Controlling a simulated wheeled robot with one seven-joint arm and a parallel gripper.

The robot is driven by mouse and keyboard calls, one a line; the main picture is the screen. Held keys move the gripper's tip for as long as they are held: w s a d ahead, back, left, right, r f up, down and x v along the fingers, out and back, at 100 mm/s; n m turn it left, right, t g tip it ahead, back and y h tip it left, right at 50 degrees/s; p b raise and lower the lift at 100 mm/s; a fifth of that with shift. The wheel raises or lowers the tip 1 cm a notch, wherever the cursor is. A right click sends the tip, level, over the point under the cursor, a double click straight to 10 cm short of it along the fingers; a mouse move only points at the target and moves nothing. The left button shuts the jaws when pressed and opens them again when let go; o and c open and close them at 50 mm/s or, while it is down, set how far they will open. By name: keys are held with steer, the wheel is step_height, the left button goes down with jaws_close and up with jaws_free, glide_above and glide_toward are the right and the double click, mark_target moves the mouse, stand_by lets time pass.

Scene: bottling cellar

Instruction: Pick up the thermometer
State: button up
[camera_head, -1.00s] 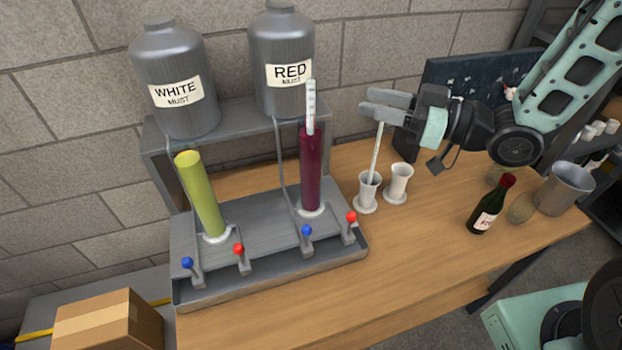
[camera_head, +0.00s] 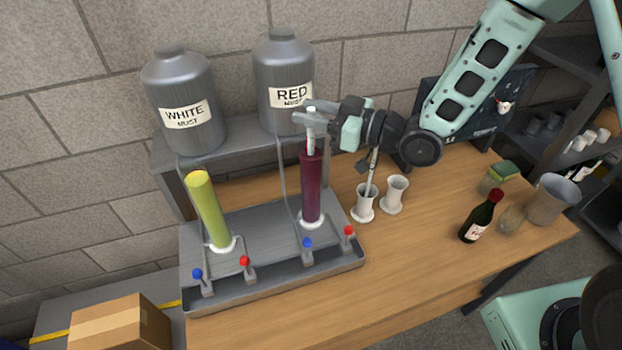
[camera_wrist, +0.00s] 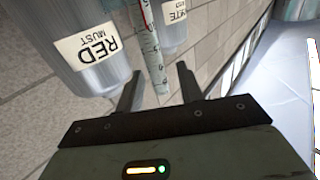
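A graduated white stem (camera_head: 310,140) stands upright out of the tall cylinder of dark red liquid (camera_head: 311,188); I cannot tell for sure whether it is a thermometer or a hydrometer. A thin pale rod (camera_head: 371,178), possibly the thermometer, leans in a white cup (camera_head: 363,209) to the right. My gripper (camera_head: 312,111) is at the top of the graduated stem. In the wrist view, the stem with scale marks (camera_wrist: 151,42) shows between the spread fingers of my gripper (camera_wrist: 158,80), with gaps at both sides. Part of the thin rod's upper end is hidden behind my arm.
The RED tank (camera_head: 284,70) stands close behind my gripper, the WHITE tank (camera_head: 182,95) further left. A yellow-green cylinder (camera_head: 209,210) stands on the metal tray (camera_head: 275,280). An empty white cup (camera_head: 395,195) and a bottle (camera_head: 480,218) stand right. The table front (camera_head: 400,255) is clear.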

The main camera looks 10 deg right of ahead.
steer(key=shift+a, duration=0.1)
jaws_close()
step_height(320, 180, up, 28)
steer(key=b, duration=0.3)
steer(key=shift+b, duration=0.4)
steer(key=c, duration=0.6)
jaws_free()
jaws_close()
